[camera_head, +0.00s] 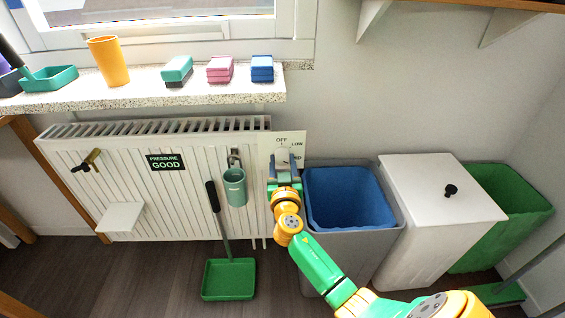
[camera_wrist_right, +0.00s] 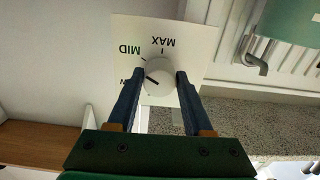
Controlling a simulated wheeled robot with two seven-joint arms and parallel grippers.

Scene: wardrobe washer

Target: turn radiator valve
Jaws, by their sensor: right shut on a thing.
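The radiator valve is a round white knob (camera_wrist_right: 158,77) with a dark pointer line, set on a white dial plate (camera_head: 270,143) at the right end of the white radiator (camera_head: 130,205). The pointer line lies on the MID side of the knob. My right gripper (camera_head: 284,161) reaches the plate from below in the head view; its fingers (camera_wrist_right: 154,80) are shut on the knob from both sides. The fingers hide part of the dial. My left gripper is not in view.
A teal cup (camera_head: 235,187) hangs from a hook on the radiator. A green dustpan (camera_head: 229,280) stands below it. A grey bin with a blue liner (camera_head: 345,200), a white lidded bin (camera_head: 430,210) and a green bin (camera_head: 510,195) stand right of the radiator. A speckled sill (camera_head: 140,92) runs above.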

